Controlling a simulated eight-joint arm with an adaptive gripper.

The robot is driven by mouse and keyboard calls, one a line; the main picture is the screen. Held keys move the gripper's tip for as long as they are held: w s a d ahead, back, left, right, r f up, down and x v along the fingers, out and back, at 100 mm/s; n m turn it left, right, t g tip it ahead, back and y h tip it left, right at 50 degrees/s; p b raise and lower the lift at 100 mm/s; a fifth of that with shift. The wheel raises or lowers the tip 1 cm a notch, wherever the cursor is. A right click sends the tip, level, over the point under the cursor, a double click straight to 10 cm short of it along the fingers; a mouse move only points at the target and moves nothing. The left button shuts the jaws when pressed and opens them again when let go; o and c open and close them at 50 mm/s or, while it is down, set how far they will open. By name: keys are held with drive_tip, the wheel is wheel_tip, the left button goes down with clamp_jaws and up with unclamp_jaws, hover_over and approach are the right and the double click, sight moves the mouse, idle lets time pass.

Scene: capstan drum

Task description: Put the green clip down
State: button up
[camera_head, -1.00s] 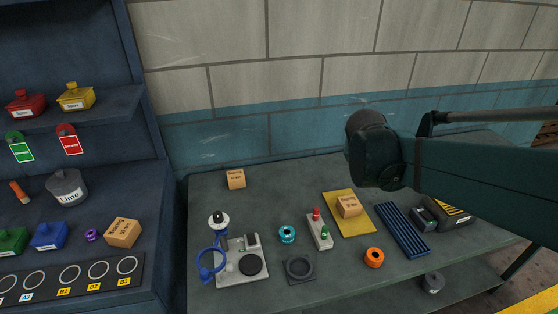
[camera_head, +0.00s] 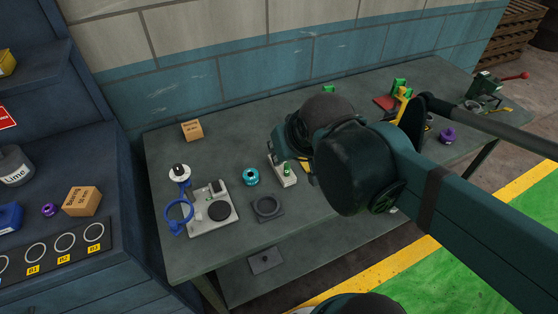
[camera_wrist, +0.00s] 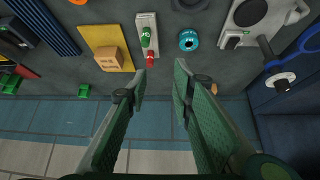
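My gripper (camera_wrist: 160,72) is open in the wrist view, with its two green fingers apart and nothing held between them. In the head view my arm hides its fingers. A small green piece (camera_wrist: 84,90) lies near the table's wall-side edge, left of the fingers; it also shows in the head view (camera_head: 329,89). Another green piece (camera_head: 400,86) stands farther right beside a red object, and green shows there in the wrist view (camera_wrist: 12,84). Which of these is the green clip I cannot tell.
A white block with red and green knobs (camera_wrist: 147,22) lies just beyond the fingertips. A teal ring (camera_wrist: 189,40) is right of it, and a small box (camera_wrist: 108,58) on a yellow mat (camera_wrist: 92,35) is left. A grey fixture (camera_head: 212,206) stands on the table (camera_head: 225,150).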

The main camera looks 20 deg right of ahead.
drive_tip(key=shift+s+a+f+n+y, duration=0.2)
drive_tip(key=shift+s+a+n, duration=0.05)
drive_tip(key=shift+s+a, duration=0.35)
drive_tip(key=shift+s+a+f+n+y, duration=0.15)
drive_tip(key=shift+s+a+n+y, duration=0.1)
drive_tip(key=shift+s+a, duration=0.35)
drive_tip(key=shift+w+a, duration=0.1)
idle(0.4)
